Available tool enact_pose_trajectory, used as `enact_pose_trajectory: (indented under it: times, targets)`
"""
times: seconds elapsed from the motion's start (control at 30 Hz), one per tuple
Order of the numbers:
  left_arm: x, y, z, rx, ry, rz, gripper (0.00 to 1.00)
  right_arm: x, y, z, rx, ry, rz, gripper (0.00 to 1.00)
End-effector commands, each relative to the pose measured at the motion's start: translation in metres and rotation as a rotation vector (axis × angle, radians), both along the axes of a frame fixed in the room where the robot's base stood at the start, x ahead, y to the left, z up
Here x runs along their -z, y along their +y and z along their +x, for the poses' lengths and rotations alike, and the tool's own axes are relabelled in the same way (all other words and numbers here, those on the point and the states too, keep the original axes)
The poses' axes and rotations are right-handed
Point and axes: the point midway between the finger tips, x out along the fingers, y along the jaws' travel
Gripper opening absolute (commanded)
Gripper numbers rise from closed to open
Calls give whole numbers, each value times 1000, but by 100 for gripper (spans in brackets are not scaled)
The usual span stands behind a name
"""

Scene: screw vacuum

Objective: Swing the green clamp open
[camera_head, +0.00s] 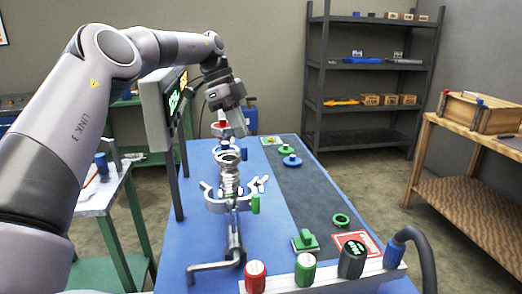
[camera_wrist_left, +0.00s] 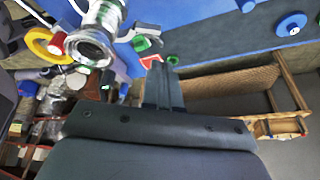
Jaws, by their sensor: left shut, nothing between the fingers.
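The green clamp shows as a green-handled piece (camera_head: 255,203) on the right side of a silver clamp ring around the metal pipe stack (camera_head: 231,180), in the middle of the blue table. Whether the clamp is latched is too small to tell. My left gripper (camera_head: 222,118) is above the far part of the stack, near a small red piece (camera_head: 221,125), apart from the green handle. In the left wrist view its fingers (camera_wrist_left: 162,80) are together and empty. A round metal pipe end (camera_wrist_left: 92,46) shows up and left of them. My right gripper is not in view.
A green block (camera_head: 304,240), a green ring (camera_head: 341,220) and a red card (camera_head: 357,244) lie on the dark mat strip. A panel with red, green, black and blue knobs (camera_head: 351,260) fills the near edge. A screen on posts (camera_head: 165,105) stands left.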

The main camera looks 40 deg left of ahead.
Motion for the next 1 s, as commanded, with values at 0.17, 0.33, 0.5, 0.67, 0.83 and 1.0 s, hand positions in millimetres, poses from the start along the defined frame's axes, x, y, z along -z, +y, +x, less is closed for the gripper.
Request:
enact_pose_trajectory:
  times: [0.17,0.33,0.5,0.67,0.83,1.0]
  targets:
    - [21,-4,-2,-18,38,0,0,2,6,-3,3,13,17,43]
    - [48,-15,1,-16,38,0,0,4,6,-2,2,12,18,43]
    - [76,-25,5,-15,35,1,0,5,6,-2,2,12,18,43]
    - [93,-31,7,-15,33,1,0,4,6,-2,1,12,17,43]
    - [99,-34,9,-17,31,2,0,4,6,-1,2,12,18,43]
    - [99,-34,9,-17,31,2,0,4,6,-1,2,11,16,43]
